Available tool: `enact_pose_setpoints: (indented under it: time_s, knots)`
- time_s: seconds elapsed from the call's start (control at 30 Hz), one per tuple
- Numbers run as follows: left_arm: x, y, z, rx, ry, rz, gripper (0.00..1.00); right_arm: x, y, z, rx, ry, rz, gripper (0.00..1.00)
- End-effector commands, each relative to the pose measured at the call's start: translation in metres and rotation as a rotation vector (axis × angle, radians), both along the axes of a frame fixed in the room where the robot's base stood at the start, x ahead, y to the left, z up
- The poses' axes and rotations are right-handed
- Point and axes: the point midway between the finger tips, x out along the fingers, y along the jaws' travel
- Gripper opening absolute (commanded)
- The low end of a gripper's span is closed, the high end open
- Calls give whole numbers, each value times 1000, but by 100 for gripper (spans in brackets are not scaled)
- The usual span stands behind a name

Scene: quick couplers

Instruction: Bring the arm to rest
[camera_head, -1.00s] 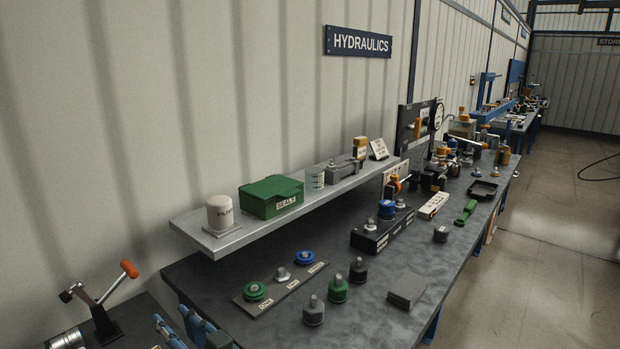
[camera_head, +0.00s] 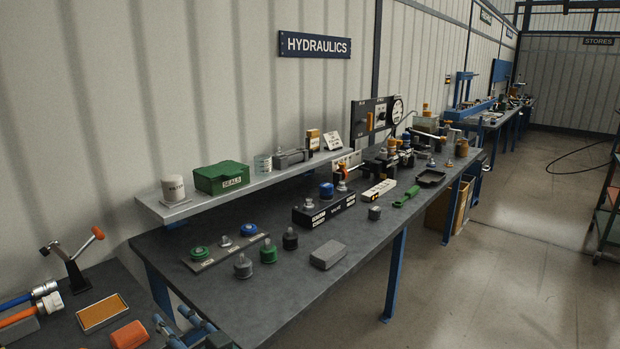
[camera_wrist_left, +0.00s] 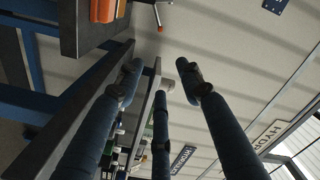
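My left gripper (camera_head: 172,318) shows at the bottom left edge of the head view, with only its blue fingers and a dark part in sight. In the left wrist view its blue fingers (camera_wrist_left: 160,80) stand apart with nothing between them, so it is open and empty. The fingers appear in free air near the front of the benches, touching nothing that I can make out. My right arm and gripper are in neither view.
The hydraulics bench (camera_head: 290,300) holds several couplers, a grey block (camera_head: 328,254) and a black block (camera_head: 323,211). A raised shelf (camera_head: 200,207) carries a green box (camera_head: 221,177). A side bench (camera_head: 60,325) with an orange-topped tray (camera_head: 103,313) is at left. Open floor (camera_head: 480,290) lies right.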

Motion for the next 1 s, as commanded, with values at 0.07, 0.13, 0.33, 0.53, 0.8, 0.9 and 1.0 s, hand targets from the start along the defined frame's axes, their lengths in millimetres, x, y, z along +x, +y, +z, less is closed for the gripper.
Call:
enact_pose_setpoints:
  time_s: [0.07, 0.13, 0.33, 0.53, 0.8, 0.9, 1.0]
  knots:
    - [4, -2, -13, 0, 31, -17, 37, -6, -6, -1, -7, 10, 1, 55]
    - [6, -4, -23, -1, 52, -31, 37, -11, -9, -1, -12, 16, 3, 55]
    - [14, -9, -57, -6, 129, -77, 37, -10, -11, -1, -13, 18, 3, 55]
    - [19, -18, -112, -22, 245, -145, 37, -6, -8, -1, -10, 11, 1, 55]
    - [6, -35, -241, -90, 492, -286, 37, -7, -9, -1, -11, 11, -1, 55]
    - [-18, -43, -312, -147, 619, -354, 37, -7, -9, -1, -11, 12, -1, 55]
    - [-52, -49, -381, -223, 738, -414, 37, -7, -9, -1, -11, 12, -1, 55]
